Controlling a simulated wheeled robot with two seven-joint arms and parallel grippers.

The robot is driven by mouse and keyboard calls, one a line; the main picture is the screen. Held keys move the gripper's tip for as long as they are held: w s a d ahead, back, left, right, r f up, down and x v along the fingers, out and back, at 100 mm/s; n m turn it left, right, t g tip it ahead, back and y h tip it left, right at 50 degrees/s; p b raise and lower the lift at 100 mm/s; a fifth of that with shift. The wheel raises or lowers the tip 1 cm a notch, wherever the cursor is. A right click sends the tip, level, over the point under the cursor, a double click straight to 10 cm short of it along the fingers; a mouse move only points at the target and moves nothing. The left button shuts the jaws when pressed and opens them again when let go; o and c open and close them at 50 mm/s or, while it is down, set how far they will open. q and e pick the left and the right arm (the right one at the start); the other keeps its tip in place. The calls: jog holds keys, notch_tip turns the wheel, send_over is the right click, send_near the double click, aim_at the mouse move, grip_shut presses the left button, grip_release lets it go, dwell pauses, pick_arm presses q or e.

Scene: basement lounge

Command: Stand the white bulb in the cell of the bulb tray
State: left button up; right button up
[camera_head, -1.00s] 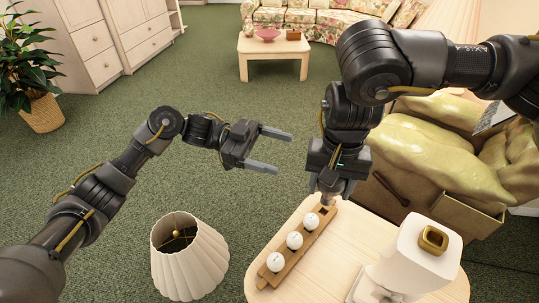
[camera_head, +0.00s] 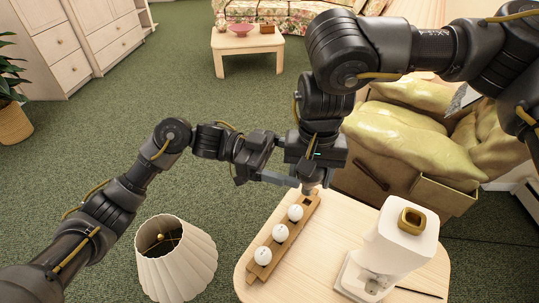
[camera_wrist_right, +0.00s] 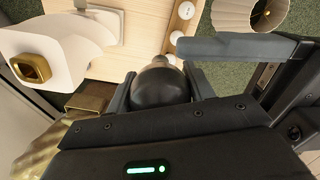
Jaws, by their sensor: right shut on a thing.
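My right gripper (camera_head: 311,187) is above that far end, pointing down. In the right wrist view it is shut on a rounded bulb (camera_wrist_right: 160,88) that looks dark there, its paler narrow end toward the table; the head view mostly hides it. My left gripper (camera_head: 283,161) is open and empty, its fingertips overlapping the right gripper in the picture.
A white appliance with a gold square opening (camera_head: 412,218) stands on the table (camera_head: 330,225) right of the tray. A pleated lamp (camera_head: 178,262) stands left of the table. Green carpet is free at left.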

pick_arm(q)
jog(key=shift+x, duration=1.15)
jog(key=shift+c, duration=0.5)
jog(key=c, duration=0.7)
jog(key=shift+c, duration=1)
pick_arm(e)
jog(key=o, duration=1)
